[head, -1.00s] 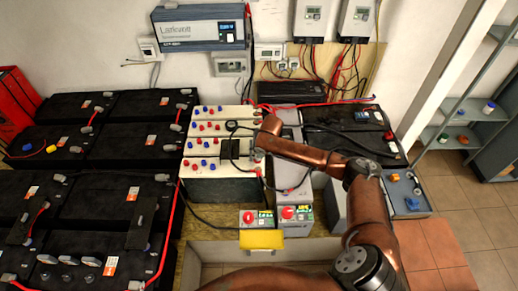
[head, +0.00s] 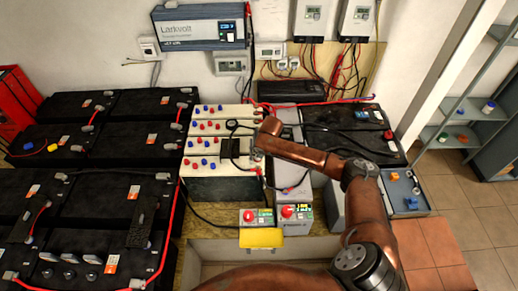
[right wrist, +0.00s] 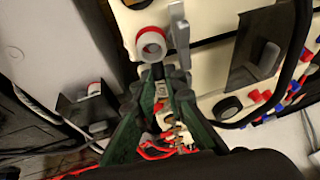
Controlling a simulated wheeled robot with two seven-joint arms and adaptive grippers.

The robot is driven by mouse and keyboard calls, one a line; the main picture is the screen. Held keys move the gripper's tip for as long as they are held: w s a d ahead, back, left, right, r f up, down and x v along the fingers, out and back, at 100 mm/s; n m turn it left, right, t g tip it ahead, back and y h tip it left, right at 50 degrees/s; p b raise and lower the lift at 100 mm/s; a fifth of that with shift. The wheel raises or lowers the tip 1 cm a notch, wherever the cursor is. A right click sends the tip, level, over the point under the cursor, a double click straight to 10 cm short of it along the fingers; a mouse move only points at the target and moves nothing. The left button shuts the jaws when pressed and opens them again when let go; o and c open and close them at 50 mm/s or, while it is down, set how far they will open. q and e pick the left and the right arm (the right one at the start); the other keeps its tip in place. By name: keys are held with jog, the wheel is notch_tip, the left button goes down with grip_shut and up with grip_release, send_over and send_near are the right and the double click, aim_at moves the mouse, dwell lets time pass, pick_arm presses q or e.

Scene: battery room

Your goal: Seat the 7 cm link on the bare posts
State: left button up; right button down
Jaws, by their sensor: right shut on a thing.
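My right gripper (right wrist: 168,78) has dark green fingers closed at the cream battery (right wrist: 215,60). A thin grey metal piece (right wrist: 180,32) rises just beyond the fingertips; it may be the link, but the fingers hide what they grip. A pale post with a red ring (right wrist: 152,42) stands just left of it, very close. In the head view my right arm reaches to the right edge of the cream-topped batteries (head: 222,125), and its gripper is hardly visible. Several silver links (head: 70,259) lie on the black battery at lower left. My left gripper is out of view.
A grey battery (head: 291,150) stands right of the cream ones, across a narrow gap. Black cables run over the battery tops. A yellow block (head: 262,238) and red-knobbed units (head: 290,212) stand in front. Large black batteries (head: 120,200) fill the left.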

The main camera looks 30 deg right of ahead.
jog(key=shift+f+p, duration=0.2)
jog(key=shift+p, duration=0.2)
dwell(0.5)
jog(key=c, duration=1.9)
grip_release()
jog(key=shift+o, duration=0.3)
jog(key=o, duration=0.3)
jog(key=shift+o, duration=0.2)
jog(key=shift+r+p, duration=4)
jog(key=shift+p, duration=0.25)
